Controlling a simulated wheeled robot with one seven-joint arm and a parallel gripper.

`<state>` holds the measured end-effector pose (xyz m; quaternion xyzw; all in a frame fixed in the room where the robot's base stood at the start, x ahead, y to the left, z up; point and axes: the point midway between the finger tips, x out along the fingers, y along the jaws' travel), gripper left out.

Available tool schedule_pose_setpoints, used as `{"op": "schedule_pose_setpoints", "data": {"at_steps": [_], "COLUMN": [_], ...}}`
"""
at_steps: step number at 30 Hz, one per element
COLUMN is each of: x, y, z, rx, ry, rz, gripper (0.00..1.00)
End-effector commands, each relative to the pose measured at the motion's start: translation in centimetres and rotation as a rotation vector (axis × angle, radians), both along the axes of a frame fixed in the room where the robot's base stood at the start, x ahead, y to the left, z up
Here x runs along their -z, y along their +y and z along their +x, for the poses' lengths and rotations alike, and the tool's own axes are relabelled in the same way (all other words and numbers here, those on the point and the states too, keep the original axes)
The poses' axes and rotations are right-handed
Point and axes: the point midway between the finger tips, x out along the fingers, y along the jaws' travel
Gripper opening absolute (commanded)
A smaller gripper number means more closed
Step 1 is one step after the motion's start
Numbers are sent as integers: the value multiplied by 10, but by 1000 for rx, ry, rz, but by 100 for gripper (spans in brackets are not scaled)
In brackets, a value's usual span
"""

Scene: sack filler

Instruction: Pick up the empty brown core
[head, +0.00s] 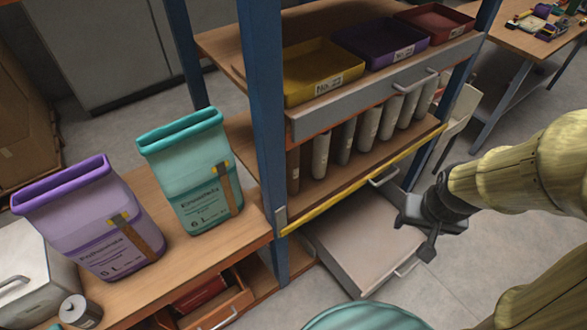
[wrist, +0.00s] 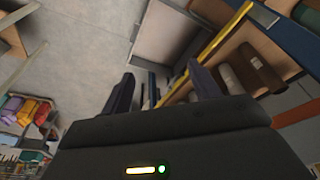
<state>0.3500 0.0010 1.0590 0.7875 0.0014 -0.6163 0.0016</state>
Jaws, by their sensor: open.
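The brown core (head: 293,172) stands upright at the left end of a row of tubes on the middle shelf. The blue post partly covers it in the head view. A brown cylinder (wrist: 261,68) in the wrist view, right of the fingers, looks like the same core. My gripper (head: 420,238) is open and empty, out in front of the shelf and above the pulled-out lower drawer, well to the right of the core. Its two dark fingers also show apart in the wrist view (wrist: 163,86).
Several pale tubes (head: 344,142) stand right of the core. A yellow edge strip (head: 345,187) runs along the shelf front. The lower drawer (head: 362,245) sticks out below. Purple (head: 87,215) and teal (head: 190,170) sacks stand on the left bench. Trays fill the upper shelf.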

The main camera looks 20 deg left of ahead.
Motion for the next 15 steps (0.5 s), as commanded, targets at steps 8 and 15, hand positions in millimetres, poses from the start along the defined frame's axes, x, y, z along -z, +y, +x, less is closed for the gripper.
{"op": "schedule_pose_setpoints", "data": {"at_steps": [8, 15], "x": [33, 76], "y": [19, 62], "z": [63, 137], "rx": [-83, -210], "ry": [-164, -414], "rz": [-9, 13], "gripper": [68, 68]}}
